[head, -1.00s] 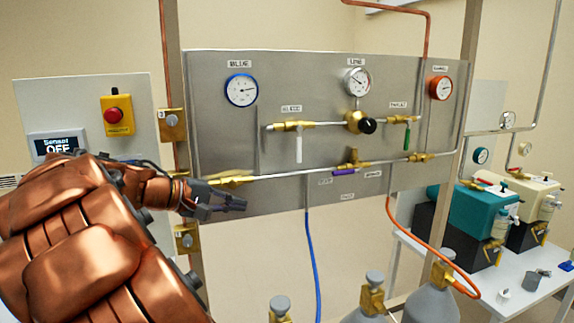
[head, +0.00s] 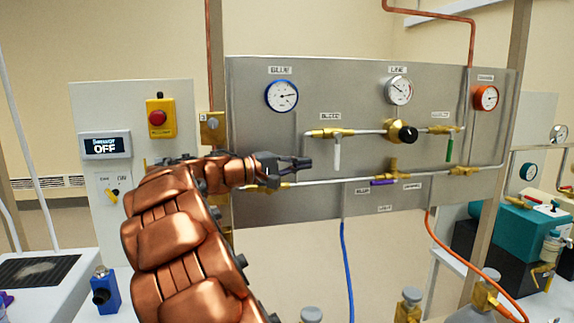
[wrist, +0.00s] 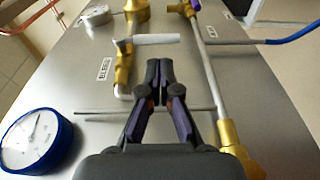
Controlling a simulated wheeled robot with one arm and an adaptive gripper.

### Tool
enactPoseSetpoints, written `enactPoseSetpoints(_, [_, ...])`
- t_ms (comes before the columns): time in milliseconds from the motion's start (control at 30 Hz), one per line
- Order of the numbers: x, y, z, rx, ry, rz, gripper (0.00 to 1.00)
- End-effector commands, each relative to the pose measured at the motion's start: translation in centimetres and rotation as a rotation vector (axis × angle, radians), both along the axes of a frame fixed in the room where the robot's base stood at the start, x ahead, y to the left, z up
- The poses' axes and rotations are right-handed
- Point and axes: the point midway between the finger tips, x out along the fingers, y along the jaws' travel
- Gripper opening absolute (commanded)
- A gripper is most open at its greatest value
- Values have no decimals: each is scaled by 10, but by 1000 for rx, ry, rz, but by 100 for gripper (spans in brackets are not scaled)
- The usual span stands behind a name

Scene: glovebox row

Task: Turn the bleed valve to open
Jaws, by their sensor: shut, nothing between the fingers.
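A brass valve (head: 329,133) with a white lever (head: 337,153) is on the upper pipe of the steel panel, under a label (head: 330,116) too blurred to read surely. The lever hangs down, across the pipe; in the wrist view the white lever (wrist: 157,39) lies just beyond the fingertips. Other valves have a green lever (head: 449,150), a black knob (head: 408,134) and a purple handle (head: 383,182).
The steel panel (head: 270,209) carries a blue gauge (head: 282,96), a white gauge (head: 398,90) and an orange gauge (head: 485,98). A lower pipe (head: 330,182) runs below my gripper. A blue hose (head: 347,260) and an orange hose (head: 450,255) hang below.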

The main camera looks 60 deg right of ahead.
Motion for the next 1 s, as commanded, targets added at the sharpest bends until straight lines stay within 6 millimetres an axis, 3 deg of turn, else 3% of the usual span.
enactPoseSetpoints(200, [-23,-30,1,2,-1,-1,0])
enactPoseSetpoints(433, [-38,-51,1,0,-3,0,0])
enactPoseSetpoints(1000, [-41,-57,0,-2,0,3,0])
